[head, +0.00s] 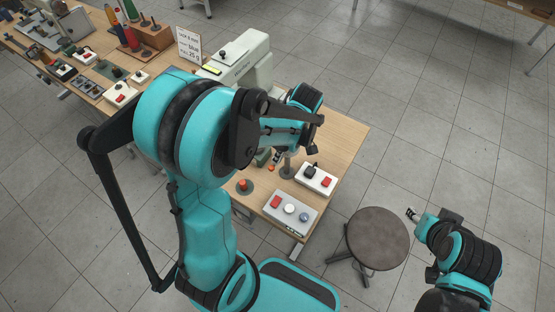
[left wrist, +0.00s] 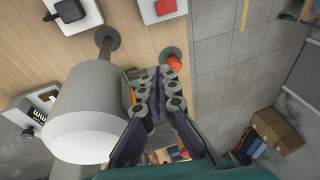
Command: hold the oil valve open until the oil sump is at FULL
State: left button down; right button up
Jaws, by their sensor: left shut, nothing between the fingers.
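My left gripper (left wrist: 160,92) is shut and empty in the left wrist view. Just beyond its fingertips an orange-red knob (left wrist: 175,64) stands on a dark round base near the table edge; I cannot tell whether they touch. In the head view my left arm reaches over the table, and its gripper (head: 277,156) is small and partly hidden. A red knob on a dark disc (head: 243,186) stands near the front edge. I cannot tell which part is the oil valve, and no sump level can be read. My right gripper (head: 412,214) is beside the stool, away from the table; its jaws are unclear.
A large white cylindrical part (left wrist: 90,118) is close left of the left gripper. A grey button box (head: 290,211) and a white switch box (head: 316,180) sit at the table's near end. A white machine (head: 240,62) stands behind my arm. A round stool (head: 378,238) is on the floor.

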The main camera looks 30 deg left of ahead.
pick_arm(q)
jog(key=shift+f, duration=0.35)
jog(key=shift+s, duration=0.1)
